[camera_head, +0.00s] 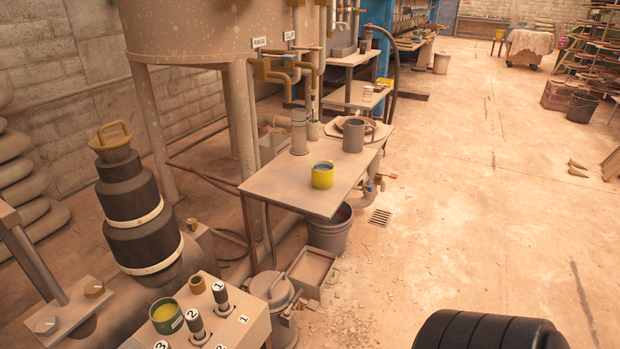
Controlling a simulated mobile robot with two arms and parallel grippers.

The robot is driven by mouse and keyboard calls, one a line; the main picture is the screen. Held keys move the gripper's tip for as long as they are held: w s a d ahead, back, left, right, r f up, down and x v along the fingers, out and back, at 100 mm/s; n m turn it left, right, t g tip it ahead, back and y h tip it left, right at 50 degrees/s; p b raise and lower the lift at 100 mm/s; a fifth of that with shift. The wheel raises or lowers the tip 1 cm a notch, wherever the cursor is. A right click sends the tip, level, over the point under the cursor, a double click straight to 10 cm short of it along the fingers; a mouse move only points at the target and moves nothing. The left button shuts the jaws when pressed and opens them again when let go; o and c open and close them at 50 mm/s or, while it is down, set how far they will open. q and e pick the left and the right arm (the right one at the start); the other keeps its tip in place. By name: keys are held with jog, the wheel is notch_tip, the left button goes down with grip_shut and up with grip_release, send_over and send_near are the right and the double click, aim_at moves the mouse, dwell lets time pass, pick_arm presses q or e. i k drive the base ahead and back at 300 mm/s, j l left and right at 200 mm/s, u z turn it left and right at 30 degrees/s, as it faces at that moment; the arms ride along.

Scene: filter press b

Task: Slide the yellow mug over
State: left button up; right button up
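The yellow mug (323,176) stands upright near the front right part of a small beige table (290,184). Its inside looks bluish-grey. A grey cylindrical container (353,136) stands behind it to the right, apart from it. A taller grey cylinder (298,132) stands behind it to the left. Neither of my grippers shows in the head view, so their state is hidden. Nothing is seen touching the mug from the side.
A grey bucket (330,235) and a shallow box (311,270) stand below the table's front edge. A large tank (215,35) on legs rises behind left. A control box with numbered levers (222,325) is at lower left. The floor at right is mostly open.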

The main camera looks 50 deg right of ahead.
aim_at(323, 172)
jog(key=z, duration=0.45)
jog(key=j+z, duration=0.15)
jog(key=z, duration=0.25)
jog(key=j+z, duration=0.1)
jog(key=z, duration=0.35)
